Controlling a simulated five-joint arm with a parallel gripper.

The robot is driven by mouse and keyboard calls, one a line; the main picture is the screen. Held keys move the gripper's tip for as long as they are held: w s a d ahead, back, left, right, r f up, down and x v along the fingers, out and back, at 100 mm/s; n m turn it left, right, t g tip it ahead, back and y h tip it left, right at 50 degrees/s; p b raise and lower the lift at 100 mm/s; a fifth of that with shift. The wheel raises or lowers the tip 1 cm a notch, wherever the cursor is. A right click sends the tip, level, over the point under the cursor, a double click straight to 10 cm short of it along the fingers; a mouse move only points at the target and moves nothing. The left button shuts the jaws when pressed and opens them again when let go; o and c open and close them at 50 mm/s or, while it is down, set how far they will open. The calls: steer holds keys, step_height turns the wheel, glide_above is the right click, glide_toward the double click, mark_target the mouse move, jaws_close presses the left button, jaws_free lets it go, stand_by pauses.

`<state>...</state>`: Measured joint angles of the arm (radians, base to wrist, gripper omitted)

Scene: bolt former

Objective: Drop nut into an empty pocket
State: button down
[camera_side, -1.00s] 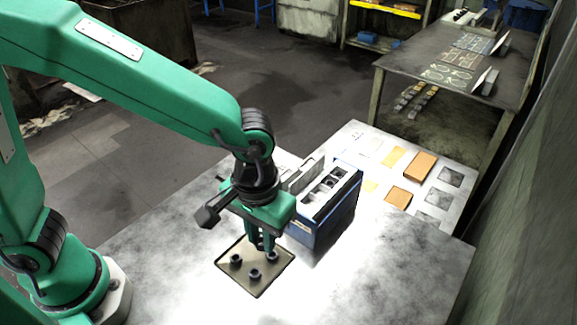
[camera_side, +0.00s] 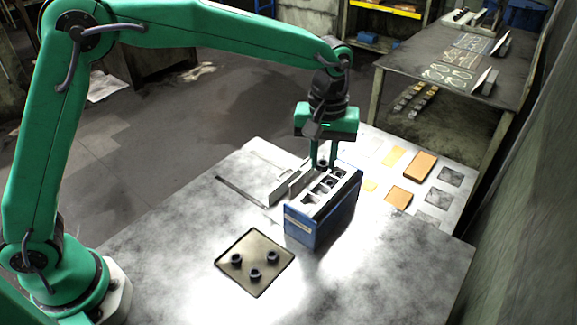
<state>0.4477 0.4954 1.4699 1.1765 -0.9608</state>
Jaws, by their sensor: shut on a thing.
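My gripper (camera_side: 323,164) points down above the far end of the blue box (camera_side: 318,224) and is shut on a small dark nut (camera_side: 322,162), partly hidden by the fingers. The box has a pale top with a row of pockets (camera_side: 319,188). Some pockets look dark inside, and I cannot tell which are empty. The fingertips look close to the box's back edge, and the exact gap is unclear. Three dark nuts (camera_side: 255,274) sit on the square tan tray (camera_side: 258,291) in front of the box.
A grey metal fixture (camera_side: 284,184) stands just left of the box. Orange blocks (camera_side: 419,165) and flat square marks lie on the pale panel to the right. The table (camera_side: 390,270) is clear at the front right.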

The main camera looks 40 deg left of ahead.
steer(key=shift+w+a, duration=0.1)
steer(key=shift+w, duration=0.15)
steer(key=shift+f, duration=0.1)
steer(key=shift+f, duration=2.4)
steer(key=shift+f, duration=0.8)
steer(key=c, duration=1.2)
jaws_free()
steer(key=shift+r, duration=0.15)
